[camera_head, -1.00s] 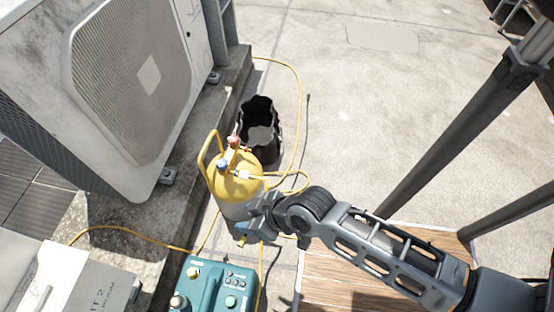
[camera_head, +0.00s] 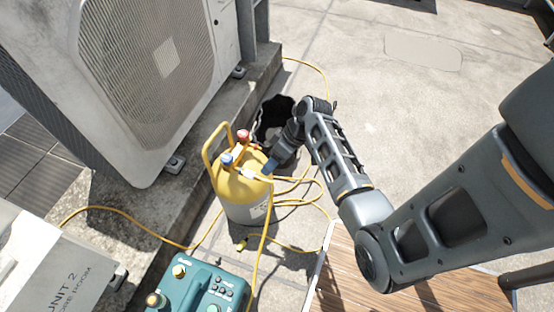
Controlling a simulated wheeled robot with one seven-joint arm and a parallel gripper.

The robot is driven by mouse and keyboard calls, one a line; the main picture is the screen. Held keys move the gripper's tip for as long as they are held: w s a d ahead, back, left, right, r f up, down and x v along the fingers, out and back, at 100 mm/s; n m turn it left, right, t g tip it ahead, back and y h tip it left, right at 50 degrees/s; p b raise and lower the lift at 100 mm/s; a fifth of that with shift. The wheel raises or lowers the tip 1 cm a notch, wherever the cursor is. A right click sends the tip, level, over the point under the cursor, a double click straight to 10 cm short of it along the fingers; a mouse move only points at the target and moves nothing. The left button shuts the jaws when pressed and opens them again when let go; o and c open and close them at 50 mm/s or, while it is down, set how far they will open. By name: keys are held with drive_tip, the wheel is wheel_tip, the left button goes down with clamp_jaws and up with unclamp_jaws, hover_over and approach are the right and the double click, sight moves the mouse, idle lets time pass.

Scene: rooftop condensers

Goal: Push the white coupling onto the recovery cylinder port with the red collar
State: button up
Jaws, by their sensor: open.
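The recovery cylinder (camera_head: 240,205), yellow on top and grey below, stands upright on the concrete with a yellow handle. On its top are a red fitting (camera_head: 243,136) and a blue fitting (camera_head: 226,159). A small white piece, apparently the white coupling (camera_head: 248,173), shows at the cylinder top on the end of a yellow hose. I cannot tell whether it is seated on a port. The red collar is too small to make out for sure. My gripper (camera_head: 268,168), with blue fingertips, is open just right of the white piece; contact is unclear.
A black open bucket (camera_head: 272,120) stands behind the cylinder, partly hidden by my arm. A condenser (camera_head: 150,75) on a concrete ledge is at left. A teal machine (camera_head: 197,285) is in front. Yellow hoses (camera_head: 285,251) loop across the floor. Clear concrete lies at upper right.

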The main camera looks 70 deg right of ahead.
sight(251, 175)
drive_tip(key=shift+b+x, duration=0.6)
drive_tip(key=shift+x, duration=2.35)
drive_tip(key=shift+c, duration=0.4)
clamp_jaws()
